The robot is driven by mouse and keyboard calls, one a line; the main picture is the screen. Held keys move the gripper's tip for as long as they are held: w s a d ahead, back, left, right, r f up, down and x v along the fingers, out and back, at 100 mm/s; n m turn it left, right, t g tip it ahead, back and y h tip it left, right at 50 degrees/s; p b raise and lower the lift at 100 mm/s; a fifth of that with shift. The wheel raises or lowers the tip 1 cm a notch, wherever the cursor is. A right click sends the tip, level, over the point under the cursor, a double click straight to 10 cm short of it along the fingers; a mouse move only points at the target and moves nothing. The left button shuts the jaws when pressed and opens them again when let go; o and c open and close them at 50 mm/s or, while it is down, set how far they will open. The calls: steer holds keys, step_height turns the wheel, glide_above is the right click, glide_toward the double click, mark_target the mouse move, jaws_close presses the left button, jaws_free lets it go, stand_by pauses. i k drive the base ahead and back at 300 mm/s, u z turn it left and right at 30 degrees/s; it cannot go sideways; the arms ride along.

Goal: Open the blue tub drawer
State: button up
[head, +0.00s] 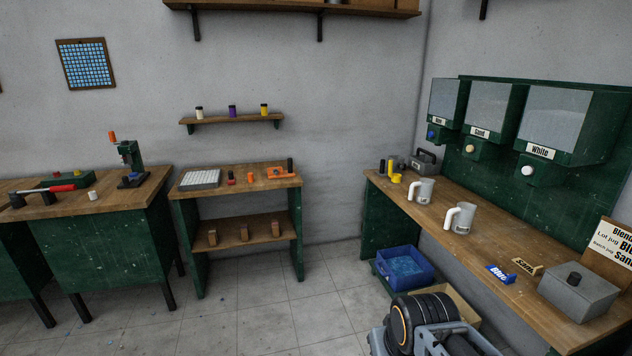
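A blue tub (425,280) with light blue bits inside stands low under the front edge of the right-hand workbench. It sits on a dark green base near the floor, beside the bench's green end panel. Its top is open, and no handle can be made out. Dark and grey arm parts at the bottom of the picture stand in front of its lower right side. My gripper is not in view, so its fingers cannot be seen.
A tan tub (468,308) sits right of the blue one, partly hidden. The right workbench (440,207) overhangs both, carrying two white jugs, a blue label and a grey box (578,295). Wall dispensers hang above. The tiled floor (285,315) left of the blue tub is clear.

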mark_target(404, 267)
steer(key=i, duration=2.65)
steer(key=z, duration=2.4)
steer(key=i, duration=0.4)
steer(key=u, duration=2.45)
steer(key=i, duration=0.5)
steer(key=u, duration=0.1)
